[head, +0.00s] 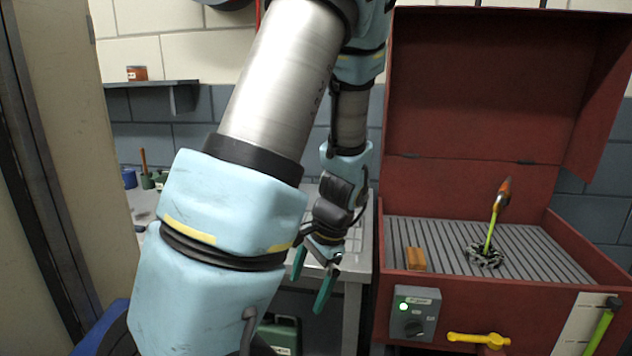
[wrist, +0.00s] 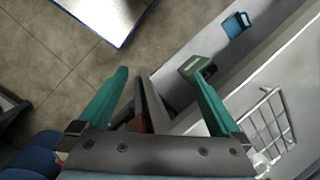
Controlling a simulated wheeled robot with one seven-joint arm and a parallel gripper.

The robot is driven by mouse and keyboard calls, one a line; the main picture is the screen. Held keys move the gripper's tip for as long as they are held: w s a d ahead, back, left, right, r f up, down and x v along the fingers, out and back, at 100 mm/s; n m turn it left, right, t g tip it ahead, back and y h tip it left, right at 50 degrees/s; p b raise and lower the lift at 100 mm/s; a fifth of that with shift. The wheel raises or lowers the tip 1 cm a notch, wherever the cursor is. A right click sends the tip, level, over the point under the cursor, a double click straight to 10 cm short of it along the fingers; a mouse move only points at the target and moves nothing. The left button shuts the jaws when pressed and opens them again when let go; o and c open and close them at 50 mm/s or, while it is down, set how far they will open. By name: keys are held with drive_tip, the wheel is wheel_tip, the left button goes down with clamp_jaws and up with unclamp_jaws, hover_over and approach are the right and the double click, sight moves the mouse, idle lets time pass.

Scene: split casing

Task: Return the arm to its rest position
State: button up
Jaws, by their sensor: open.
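My arm crosses the left and middle of the head view, bent and hanging down. My gripper (head: 306,294) points downward at its end, in front of the metal table and left of the red cabinet. Its two green fingers are spread apart. In the wrist view my gripper (wrist: 160,74) also shows open, with no object held between the fingers. A small green item (wrist: 192,66) shows by the right fingertip; I cannot tell whether they touch.
The red cabinet (head: 480,300) stands right with its lid raised. On its slatted bed are an orange-brown block (head: 416,259) and an upright green-stemmed tool (head: 491,226). A metal table (head: 352,275) stands behind my gripper. A wire rack (wrist: 268,125) is at lower right in the wrist view.

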drive_tip(key=s+a+r+n+t+h, duration=0.1)
drive_tip(key=s+a+r+n+h, duration=0.1)
drive_tip(key=a+r+n, duration=0.3)
wheel_tip(320, 180, up, 3)
drive_tip(key=n+h, duration=0.1)
drive_tip(key=n, duration=0.3)
drive_tip(key=shift+s+f+n, duration=0.15)
drive_tip(key=shift+f+n, duration=0.05)
drive_tip(key=shift+n, duration=0.2)
drive_tip(key=shift+c, duration=0.3)
idle(1.0)
